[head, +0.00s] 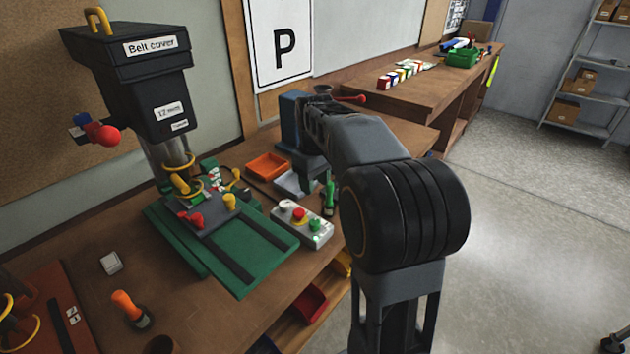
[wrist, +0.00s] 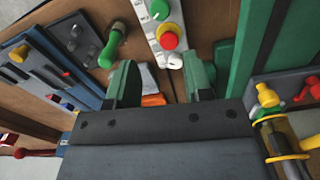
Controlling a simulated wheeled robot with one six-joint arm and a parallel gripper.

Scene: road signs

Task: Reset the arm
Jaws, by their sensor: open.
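My gripper (wrist: 162,82) shows in the wrist view with its two green fingers apart. No object is seen gripped between them. In the head view my arm (head: 405,210) bends over the right side of the workbench. The control box (head: 302,225) sits on the bench left of the arm.
A drill press with a black "Belt cover" housing (head: 135,75) stands on a green base (head: 255,262) at the left. An orange tray (head: 267,166) is behind the control box. A "P" sign (head: 284,42) hangs on the wall. Open floor (head: 530,230) lies at the right.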

